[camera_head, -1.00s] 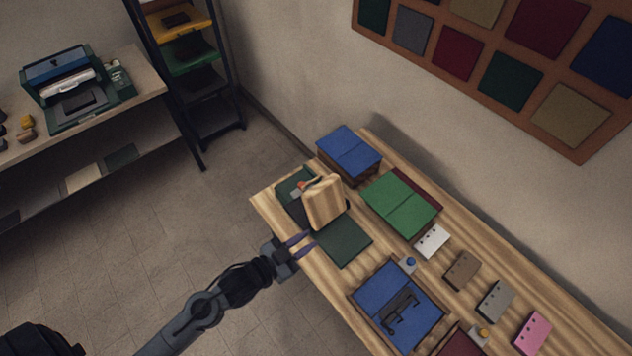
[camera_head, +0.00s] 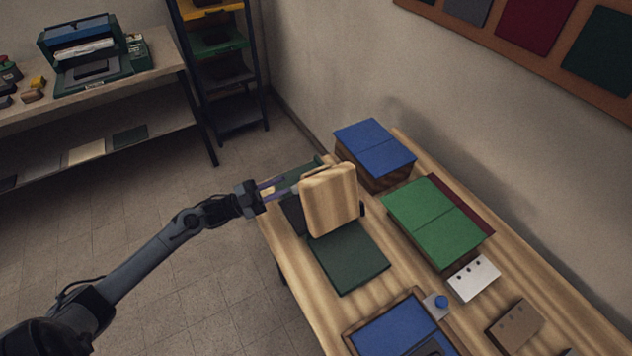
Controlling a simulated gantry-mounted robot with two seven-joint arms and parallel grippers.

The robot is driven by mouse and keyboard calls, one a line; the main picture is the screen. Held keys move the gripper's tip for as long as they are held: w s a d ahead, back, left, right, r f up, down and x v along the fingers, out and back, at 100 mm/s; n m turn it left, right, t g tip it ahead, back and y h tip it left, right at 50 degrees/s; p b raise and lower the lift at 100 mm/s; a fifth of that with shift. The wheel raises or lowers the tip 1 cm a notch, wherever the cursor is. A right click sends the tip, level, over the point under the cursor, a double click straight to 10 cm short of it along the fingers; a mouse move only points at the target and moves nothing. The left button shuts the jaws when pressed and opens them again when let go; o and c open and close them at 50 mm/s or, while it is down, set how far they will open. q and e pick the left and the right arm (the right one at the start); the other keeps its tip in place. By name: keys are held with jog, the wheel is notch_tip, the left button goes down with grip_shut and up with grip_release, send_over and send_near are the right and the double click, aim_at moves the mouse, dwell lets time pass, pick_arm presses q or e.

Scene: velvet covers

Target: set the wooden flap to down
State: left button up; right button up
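The wooden flap (camera_head: 329,200) is a pale wood panel standing raised, nearly upright, at the left end of the workbench (camera_head: 355,305). A dark green base or cover (camera_head: 349,257) lies flat in front of it. I cannot tell whether the fingertips touch anything behind the flap. My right gripper is not in view.
A blue cover on a box (camera_head: 375,147) stands behind the flap. A side table (camera_head: 160,75) stands far left.

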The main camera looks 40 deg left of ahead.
aim_at(309, 174)
pick_arm(q)
jog(key=x, duration=1.1)
grip_shut()
jog(key=shift+d, duration=0.1)
